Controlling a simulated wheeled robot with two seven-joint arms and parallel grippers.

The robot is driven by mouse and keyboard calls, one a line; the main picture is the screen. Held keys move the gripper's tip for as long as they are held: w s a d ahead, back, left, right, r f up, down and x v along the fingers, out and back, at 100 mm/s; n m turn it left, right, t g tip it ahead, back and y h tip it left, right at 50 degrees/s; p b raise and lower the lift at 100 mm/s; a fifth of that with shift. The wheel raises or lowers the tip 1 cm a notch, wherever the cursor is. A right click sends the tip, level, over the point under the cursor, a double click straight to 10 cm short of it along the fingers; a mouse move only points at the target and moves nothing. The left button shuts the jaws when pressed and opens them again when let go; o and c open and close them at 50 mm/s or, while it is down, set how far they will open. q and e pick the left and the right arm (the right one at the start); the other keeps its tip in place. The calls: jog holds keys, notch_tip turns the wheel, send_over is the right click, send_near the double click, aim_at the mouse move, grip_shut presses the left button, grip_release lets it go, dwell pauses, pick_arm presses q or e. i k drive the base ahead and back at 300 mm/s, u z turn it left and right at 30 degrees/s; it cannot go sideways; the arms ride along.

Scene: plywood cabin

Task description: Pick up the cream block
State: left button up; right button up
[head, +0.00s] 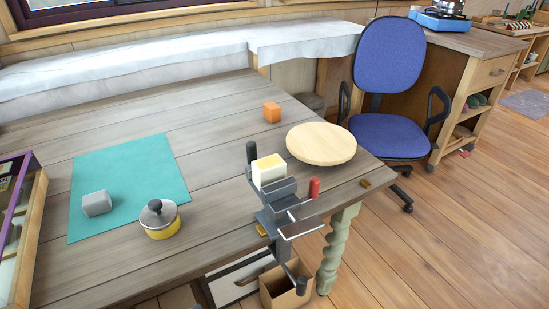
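The cream block (268,170) is near the front edge of the table, right of the middle. Neither of my grippers can be made out in the head view.
A blue chair (388,135) stands beyond.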

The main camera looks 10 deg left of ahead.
aim_at(269, 168)
jog(key=k, duration=0.5)
jog(key=z, duration=1.65)
jog(key=i, duration=1.4)
jog(key=u, duration=3.9)
